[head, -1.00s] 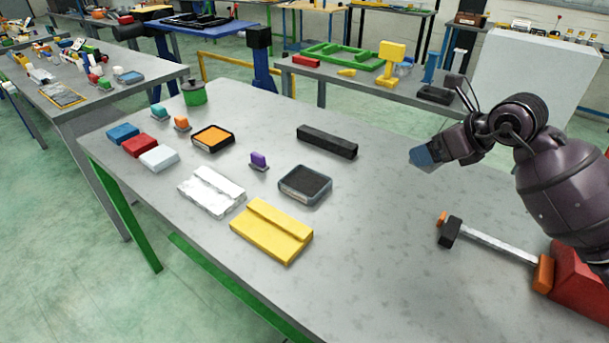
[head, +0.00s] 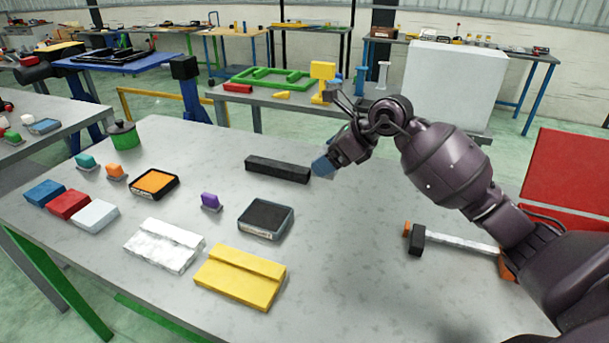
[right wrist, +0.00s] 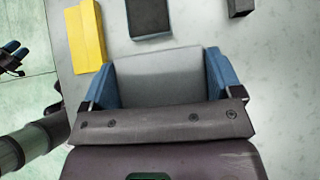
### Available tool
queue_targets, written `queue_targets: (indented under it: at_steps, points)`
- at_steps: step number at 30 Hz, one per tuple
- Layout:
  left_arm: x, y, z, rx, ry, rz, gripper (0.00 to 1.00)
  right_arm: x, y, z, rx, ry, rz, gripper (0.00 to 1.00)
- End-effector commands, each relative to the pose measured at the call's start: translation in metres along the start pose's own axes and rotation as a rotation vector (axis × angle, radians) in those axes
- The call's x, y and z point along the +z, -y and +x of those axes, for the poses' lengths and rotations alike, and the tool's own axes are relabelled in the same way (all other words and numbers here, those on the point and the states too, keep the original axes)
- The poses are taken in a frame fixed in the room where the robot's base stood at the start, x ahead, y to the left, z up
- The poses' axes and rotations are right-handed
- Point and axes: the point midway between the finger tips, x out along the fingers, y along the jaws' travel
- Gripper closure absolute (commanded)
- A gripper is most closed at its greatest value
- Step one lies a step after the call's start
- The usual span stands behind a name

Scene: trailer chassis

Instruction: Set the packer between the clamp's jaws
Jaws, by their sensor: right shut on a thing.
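My right gripper (head: 322,168) is in the air above the far part of the grey table, near the right end of the long black bar. In the right wrist view its blue fingers are shut on a plain grey block, which I take as the packer (right wrist: 158,75). The head view hides that block. The clamp (head: 460,243) lies at the table's right, with a silver bar, a black jaw (head: 416,240) and orange parts. My right forearm hides part of its right end. A small dark-blue shape at the right wrist view's left edge looks like my left gripper (right wrist: 13,57); its fingers are unclear.
On the table are the long black bar (head: 278,169), a black-topped tray (head: 265,218), a yellow block (head: 240,277), a white block (head: 163,246), a purple piece (head: 210,201) and a green pot (head: 123,136). The table between the tray and the clamp is clear.

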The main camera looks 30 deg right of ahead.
Motion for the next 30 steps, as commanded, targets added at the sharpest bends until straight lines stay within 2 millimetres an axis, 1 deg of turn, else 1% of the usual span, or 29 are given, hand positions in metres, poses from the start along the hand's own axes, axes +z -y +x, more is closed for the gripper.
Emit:
queue_targets:
  at_steps: [18,24,30]
  points:
    - [-0.001,-0.001,0.003,0.002,-0.004,0.001,0.57,-0.076,-0.001,0.077,-0.001,0.006,0.002,0.86]
    - [-0.001,-0.001,0.004,0.002,-0.005,0.001,0.57,-0.093,0.0,0.094,-0.002,0.006,0.002,0.86]
    - [0.0,-0.001,0.004,0.002,-0.005,0.001,0.57,-0.098,0.0,0.099,-0.003,0.006,-0.001,0.86]
